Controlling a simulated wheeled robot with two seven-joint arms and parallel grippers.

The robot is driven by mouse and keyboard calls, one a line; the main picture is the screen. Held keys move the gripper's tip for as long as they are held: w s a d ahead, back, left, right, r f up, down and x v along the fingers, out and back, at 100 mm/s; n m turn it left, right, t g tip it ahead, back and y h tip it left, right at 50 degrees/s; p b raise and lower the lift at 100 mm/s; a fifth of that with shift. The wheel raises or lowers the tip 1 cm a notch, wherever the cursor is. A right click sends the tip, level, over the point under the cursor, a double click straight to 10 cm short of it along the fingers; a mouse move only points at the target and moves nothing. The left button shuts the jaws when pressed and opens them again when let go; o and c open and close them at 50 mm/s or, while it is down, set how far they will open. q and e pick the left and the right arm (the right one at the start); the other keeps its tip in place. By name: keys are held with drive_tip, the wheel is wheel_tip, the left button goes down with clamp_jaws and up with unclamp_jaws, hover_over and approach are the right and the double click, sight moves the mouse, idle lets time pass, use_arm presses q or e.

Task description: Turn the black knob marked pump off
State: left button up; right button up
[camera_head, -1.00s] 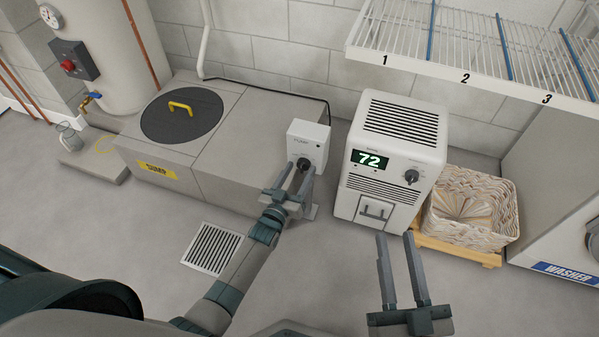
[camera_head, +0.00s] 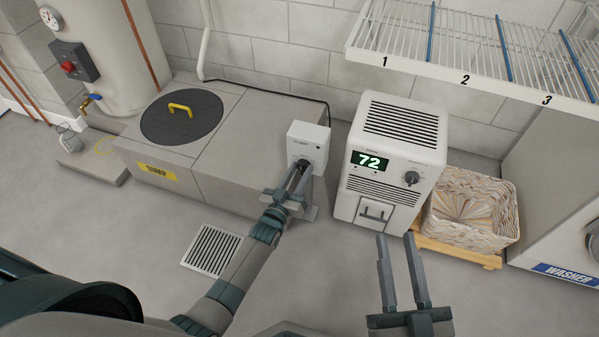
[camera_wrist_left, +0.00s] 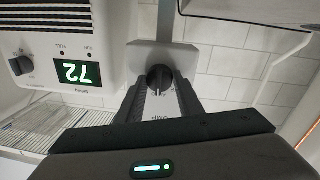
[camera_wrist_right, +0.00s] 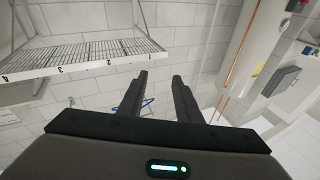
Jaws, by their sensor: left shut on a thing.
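The pump box (camera_head: 308,142) is a small white box standing beside the grey sump bench in the head view. Its black knob (camera_wrist_left: 159,78) faces my left wrist camera, with a light pointer line on it. My left gripper (camera_wrist_left: 160,88) is shut on the knob, one finger on each side; the fingers partly hide it in the head view. The lettering on the box is too small to read surely. My right gripper (camera_head: 401,236) is open and empty, held above the floor in front of the white dehumidifier; its two fingers also show apart in the right wrist view (camera_wrist_right: 158,78).
A white dehumidifier (camera_head: 412,140) reading 72, with its own black knob (camera_head: 411,178), stands right of the pump box. A wicker basket (camera_head: 470,210) is farther right. A wire shelf (camera_head: 480,85) overhangs the back. A floor grate (camera_head: 212,250) lies at front left.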

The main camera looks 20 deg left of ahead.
use_arm(q)
drive_tip(key=shift+n, duration=0.3)
use_arm(e)
drive_tip(key=shift+f, duration=0.1)
use_arm(q)
drive_tip(key=shift+f+n+t+b, duration=0.15)
drive_tip(key=shift+n+t+b, duration=0.25)
drive_tip(key=shift+n, duration=4.3)
use_arm(e)
drive_tip(key=shift+s+r+t+y, duration=0.15)
drive_tip(key=shift+s+r+t, duration=0.15)
drive_tip(key=shift+r, duration=0.2)
drive_tip(key=shift+s+r+t+y, duration=0.15)
drive_tip(key=shift+r+t, duration=0.2)
drive_tip(key=shift+r, duration=0.2)
drive_tip(key=shift+s+r+t+y, duration=0.1)
drive_tip(key=shift+s+r+t, duration=0.2)
drive_tip(key=shift+r, duration=0.2)
use_arm(q)
drive_tip(key=o, duration=1.1)
drive_tip(key=shift+c, duration=0.2)
drive_tip(key=shift+s, duration=0.15)
use_arm(e)
drive_tip(key=shift+w, duration=0.1)
